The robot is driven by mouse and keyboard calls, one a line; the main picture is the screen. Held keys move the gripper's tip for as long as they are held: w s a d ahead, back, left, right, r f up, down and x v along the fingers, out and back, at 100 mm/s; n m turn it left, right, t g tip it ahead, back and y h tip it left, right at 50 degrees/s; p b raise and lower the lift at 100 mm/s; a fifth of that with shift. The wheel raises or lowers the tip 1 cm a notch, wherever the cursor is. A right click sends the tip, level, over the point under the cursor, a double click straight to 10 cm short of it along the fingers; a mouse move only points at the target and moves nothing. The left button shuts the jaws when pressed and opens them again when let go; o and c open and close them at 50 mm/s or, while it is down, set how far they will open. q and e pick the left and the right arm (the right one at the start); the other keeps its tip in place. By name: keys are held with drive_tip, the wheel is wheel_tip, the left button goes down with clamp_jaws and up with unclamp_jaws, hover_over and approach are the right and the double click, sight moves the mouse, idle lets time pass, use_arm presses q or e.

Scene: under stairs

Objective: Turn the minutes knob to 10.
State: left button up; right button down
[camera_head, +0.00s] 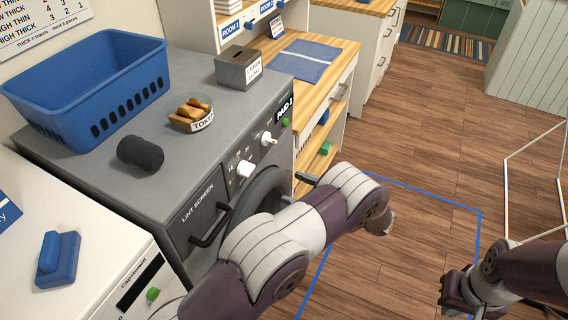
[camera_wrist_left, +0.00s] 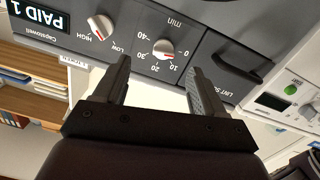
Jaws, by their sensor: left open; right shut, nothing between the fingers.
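The minutes knob (camera_wrist_left: 165,49) is white with a red mark, on the dryer's grey panel, ringed by numbers from 0 to 40. The red mark is on its lower side; I cannot tell exactly which number it points at. In the head view the knob (camera_head: 245,169) is on the panel's front. My left gripper (camera_wrist_left: 160,66) is open, and the knob appears between its fingertips in the wrist view, seemingly beyond them. My right gripper (camera_head: 455,292) is shut and empty at lower right.
A second white knob (camera_wrist_left: 101,27) marked HIGH and LOW is beside the minutes knob. A dark lint screen handle (camera_head: 209,224) sticks out of the dryer front. A blue basket (camera_head: 95,92), token bowl (camera_head: 190,115) and grey box (camera_head: 238,68) stand on top.

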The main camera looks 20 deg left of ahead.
sight(252, 172)
use_arm(q)
drive_tip(key=shift+g+y, duration=0.3)
drive_tip(key=a+p, duration=0.1)
drive_tip(key=a, duration=0.3)
drive_tip(key=a+r+p, duration=0.1)
drive_tip(key=a+p, duration=0.1)
drive_tip(key=a, duration=0.2)
drive_tip(key=a+p, duration=0.2)
drive_tip(key=a, duration=0.3)
drive_tip(key=shift+s+r, duration=0.15)
use_arm(e)
wheel_tip(252, 172, up, 5)
drive_tip(key=shift+s+r, duration=0.15)
drive_tip(key=shift+r, duration=0.05)
use_arm(q)
drive_tip(key=shift+c, duration=0.3)
drive_tip(key=c, duration=0.9)
use_arm(e)
drive_tip(key=shift+a, duration=0.1)
